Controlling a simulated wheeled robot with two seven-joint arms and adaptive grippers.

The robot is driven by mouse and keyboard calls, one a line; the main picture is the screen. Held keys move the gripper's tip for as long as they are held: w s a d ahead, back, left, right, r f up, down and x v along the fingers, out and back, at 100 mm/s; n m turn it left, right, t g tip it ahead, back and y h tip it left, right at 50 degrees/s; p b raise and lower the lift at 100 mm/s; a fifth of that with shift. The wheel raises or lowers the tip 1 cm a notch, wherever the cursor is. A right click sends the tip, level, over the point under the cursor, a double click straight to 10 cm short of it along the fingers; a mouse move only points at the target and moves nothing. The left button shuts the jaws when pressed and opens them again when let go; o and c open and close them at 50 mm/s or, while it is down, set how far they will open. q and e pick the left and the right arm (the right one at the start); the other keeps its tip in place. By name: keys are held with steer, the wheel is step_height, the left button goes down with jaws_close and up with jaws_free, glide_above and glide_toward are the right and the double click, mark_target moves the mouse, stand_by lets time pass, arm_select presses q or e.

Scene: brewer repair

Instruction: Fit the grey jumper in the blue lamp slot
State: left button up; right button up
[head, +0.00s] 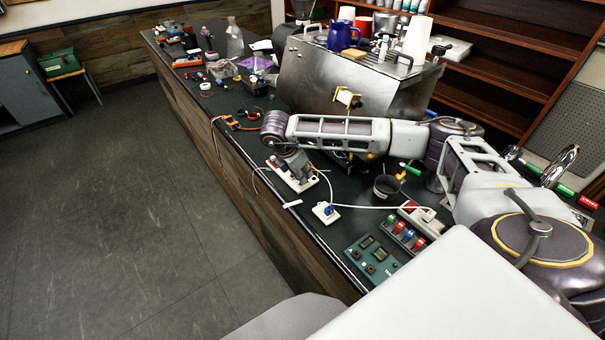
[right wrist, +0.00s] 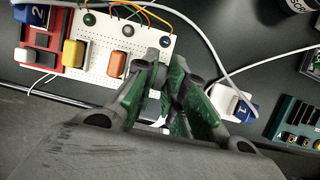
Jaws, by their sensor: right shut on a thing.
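The white breadboard (right wrist: 100,60) lies under my right gripper and carries yellow (right wrist: 73,53) and orange (right wrist: 121,62) blocks below a row of small lamps. My right gripper (right wrist: 168,85) is shut on the grey jumper (right wrist: 154,96), which is mostly hidden between the green fingers, over the board's right end. Whether it touches the board I cannot tell. In the head view the right gripper (head: 292,165) is above the board (head: 302,182). My left gripper is out of view.
A white block with a blue plug (head: 326,211) sits beside the board, with a white cable. A red unit (right wrist: 40,50) is at the board's left end. A green panel (head: 372,258), a black cup (head: 386,187) and the steel brewer (head: 320,85) stand nearby.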

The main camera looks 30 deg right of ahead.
steer(key=shift+f+b, duration=0.5)
steer(key=shift+b, duration=0.3)
stand_by(1.2)
steer(key=shift+b, duration=0.3)
stand_by(0.8)
stand_by(0.3)
steer(key=o, duration=0.8)
steer(key=shift+r, duration=0.15)
steer(key=shift+v, duration=5.85)
steer(key=shift+s, duration=0.1)
